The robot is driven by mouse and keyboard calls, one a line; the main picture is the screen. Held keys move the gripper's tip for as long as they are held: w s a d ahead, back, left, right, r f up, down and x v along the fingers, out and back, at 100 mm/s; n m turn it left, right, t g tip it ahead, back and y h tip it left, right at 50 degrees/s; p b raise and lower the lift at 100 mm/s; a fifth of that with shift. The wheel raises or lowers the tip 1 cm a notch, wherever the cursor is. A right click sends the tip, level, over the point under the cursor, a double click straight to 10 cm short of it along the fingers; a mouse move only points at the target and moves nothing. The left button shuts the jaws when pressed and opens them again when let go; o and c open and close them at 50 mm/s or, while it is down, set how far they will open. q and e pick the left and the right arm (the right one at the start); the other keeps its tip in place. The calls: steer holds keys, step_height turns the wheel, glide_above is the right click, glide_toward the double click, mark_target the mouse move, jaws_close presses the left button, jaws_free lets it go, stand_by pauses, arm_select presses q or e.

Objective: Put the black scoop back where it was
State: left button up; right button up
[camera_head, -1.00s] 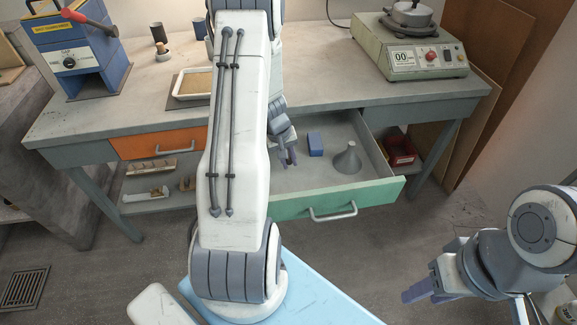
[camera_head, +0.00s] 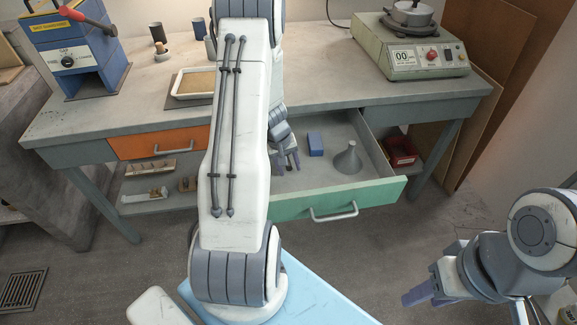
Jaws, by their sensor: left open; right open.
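I cannot make out a black scoop in this view; my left arm hides a large part of the bench and drawer. The green-fronted drawer (camera_head: 380,194) is pulled out. My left gripper (camera_head: 289,164) is over the left part of the drawer, pointing down, with its fingers apart and nothing seen between them. In the drawer, a blue block (camera_head: 315,144) lies right of the gripper, and a grey funnel (camera_head: 347,160) stands further right, wide end down. My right gripper (camera_head: 424,291) is open and empty at the lower right, away from the bench.
The orange drawer (camera_head: 158,143) is shut. A red bin (camera_head: 401,152) sits under the bench.

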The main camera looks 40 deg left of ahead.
arm_select(q)
steer(key=shift+r, duration=0.3)
steer(key=p+v, duration=0.4)
steer(key=v, duration=0.8)
steer(key=d+r+m+g, duration=0.1)
steer(key=d+r+m, duration=0.3)
steer(key=d, duration=0.7)
steer(key=d+r+m, duration=0.4)
steer(key=d, duration=0.7)
steer(key=s+d+r+m, duration=0.2)
steer(key=s+d+m, duration=0.3)
steer(key=s, duration=0.4)
steer(key=s+d+r+m+g, duration=0.1)
steer(key=s+d+r+m, duration=0.1)
steer(key=s+d+m, duration=0.2)
steer(key=s+d, duration=0.3)
steer(key=s, duration=0.2)
steer(key=shift+s+d+r+m, duration=0.2)
steer(key=shift+d+r+m, duration=0.1)
steer(key=shift+r+m, duration=0.1)
